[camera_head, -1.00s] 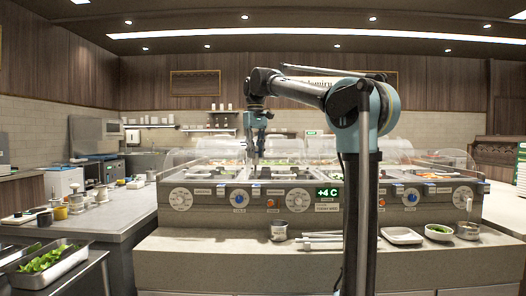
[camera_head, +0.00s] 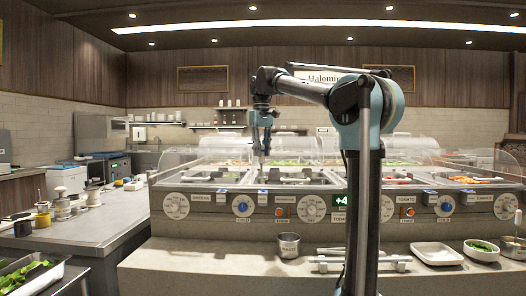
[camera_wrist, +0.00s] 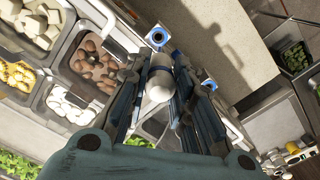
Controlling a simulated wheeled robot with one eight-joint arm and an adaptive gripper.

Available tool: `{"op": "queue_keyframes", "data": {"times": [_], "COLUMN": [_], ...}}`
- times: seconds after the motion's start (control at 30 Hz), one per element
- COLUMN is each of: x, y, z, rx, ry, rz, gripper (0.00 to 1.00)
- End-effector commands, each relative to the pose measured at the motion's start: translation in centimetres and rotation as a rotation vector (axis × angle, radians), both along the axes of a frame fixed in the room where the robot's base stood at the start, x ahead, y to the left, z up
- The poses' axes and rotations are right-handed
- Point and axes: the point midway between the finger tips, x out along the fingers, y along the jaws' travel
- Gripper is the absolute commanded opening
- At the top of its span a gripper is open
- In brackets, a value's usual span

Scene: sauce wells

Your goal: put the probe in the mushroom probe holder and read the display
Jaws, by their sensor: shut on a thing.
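My gripper (camera_head: 263,138) hangs over the left part of the sauce well counter. In the wrist view its fingers (camera_wrist: 160,108) are shut on a pale grey, rounded probe (camera_wrist: 160,84); its tip is hard to make out. Two blue-ringed square holders show in the wrist view, one above the probe (camera_wrist: 157,37) and one to its right (camera_wrist: 209,85). The probe looks apart from the upper one. In the head view, small blue-and-white holders (camera_head: 262,192) line the counter's front edge. I cannot tell for sure which is the mushroom one. The green display (camera_head: 340,201) shows "+4", partly hidden by my arm.
Food pans sit under clear covers, including brown pieces (camera_wrist: 94,57) and white pieces (camera_wrist: 68,104). A metal cup (camera_head: 288,246), a white tray (camera_head: 436,254) and a bowl of greens (camera_head: 482,249) stand on the front ledge. Dials (camera_head: 176,206) line the panel.

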Motion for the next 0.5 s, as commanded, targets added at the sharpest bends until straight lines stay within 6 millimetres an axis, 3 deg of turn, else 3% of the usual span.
{"op": "queue_keyframes", "data": {"times": [0.5], "x": [0.2], "y": [-0.8], "z": [-3.9], "rx": [0.0], "ry": [0.0], "rz": [-0.011], "gripper": [0.0]}}
